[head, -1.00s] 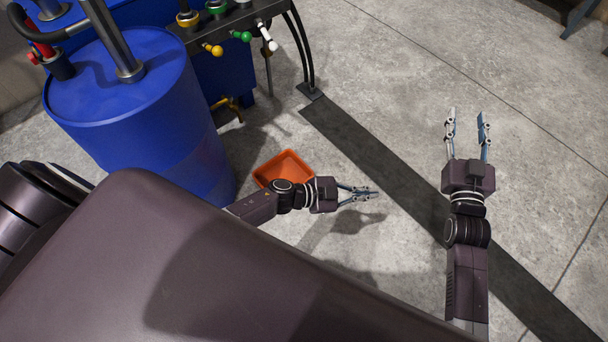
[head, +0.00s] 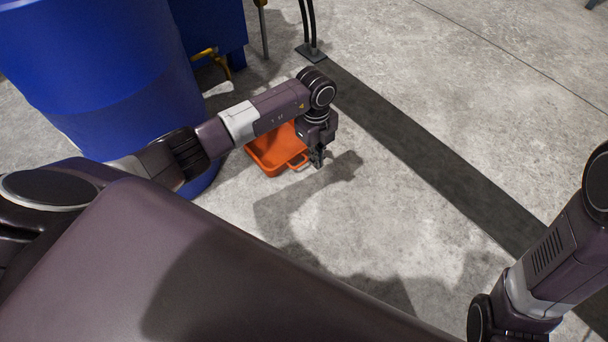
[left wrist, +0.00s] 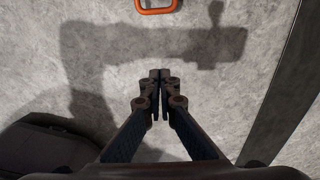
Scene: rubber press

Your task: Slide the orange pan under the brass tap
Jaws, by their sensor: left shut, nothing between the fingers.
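The orange pan (head: 270,152) sits on the concrete floor beside the large blue barrel, partly hidden by my left arm. Its looped handle (head: 298,161) points toward my left gripper. The handle also shows at the top edge of the left wrist view (left wrist: 156,6). My left gripper (head: 318,163) points down just right of the handle, apart from it. In the left wrist view its fingertips (left wrist: 160,78) are together with nothing between them. The brass tap (head: 214,60) is low on the blue tank behind the pan. My right gripper is outside the head view; only its arm shows.
The blue barrel (head: 100,70) stands left of the pan, close to it. A black stand foot (head: 311,52) rests on the floor at the back. A dark strip (head: 420,150) runs across the floor to the right. The floor between tap and pan looks clear.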

